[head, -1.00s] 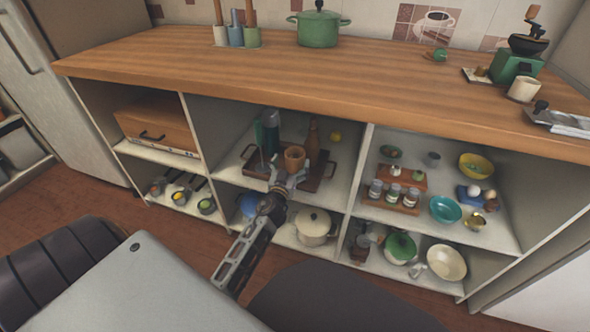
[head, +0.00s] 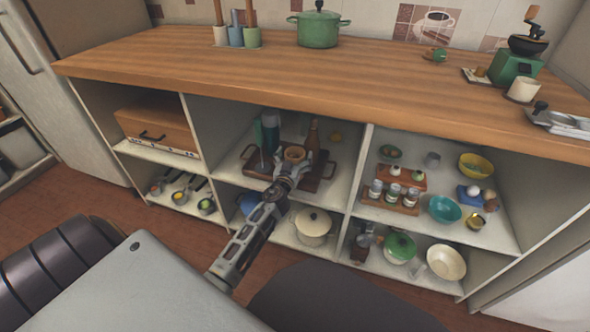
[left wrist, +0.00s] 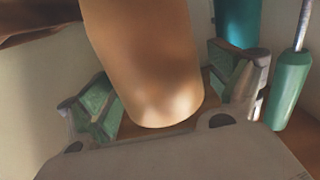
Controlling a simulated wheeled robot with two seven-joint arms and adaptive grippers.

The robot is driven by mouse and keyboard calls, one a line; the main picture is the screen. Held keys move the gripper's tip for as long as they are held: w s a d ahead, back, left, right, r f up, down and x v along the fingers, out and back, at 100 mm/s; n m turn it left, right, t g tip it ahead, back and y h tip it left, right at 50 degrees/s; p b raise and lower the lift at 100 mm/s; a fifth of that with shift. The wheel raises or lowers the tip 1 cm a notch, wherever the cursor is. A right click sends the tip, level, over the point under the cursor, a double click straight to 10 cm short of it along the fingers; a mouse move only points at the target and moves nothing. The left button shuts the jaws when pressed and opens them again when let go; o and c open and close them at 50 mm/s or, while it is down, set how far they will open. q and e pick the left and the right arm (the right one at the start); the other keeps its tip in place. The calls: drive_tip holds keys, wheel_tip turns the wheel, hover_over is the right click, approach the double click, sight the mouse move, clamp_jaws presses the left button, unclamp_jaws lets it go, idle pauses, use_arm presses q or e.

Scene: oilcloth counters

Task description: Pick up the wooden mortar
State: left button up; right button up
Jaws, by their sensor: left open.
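The wooden mortar (head: 294,153), an orange-brown cup, stands on a dark wooden tray (head: 326,172) on the upper shelf of the middle compartment. My left gripper (head: 292,164) is open in front of it and hides its lower part in the head view. In the left wrist view the mortar (left wrist: 145,60) fills the space between the two open fingers (left wrist: 165,95), one on each side. I cannot tell whether the fingers touch it. My right gripper is not in view.
Close to the mortar stand a teal flask (head: 270,130), a brown bottle (head: 312,136) and a green-handled tool (left wrist: 290,90). The wooden counter (head: 300,75) overhangs the shelf. A cream pot (head: 313,226) sits on the shelf below.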

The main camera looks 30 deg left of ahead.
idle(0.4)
use_arm(q)
drive_tip(key=c, duration=1.6)
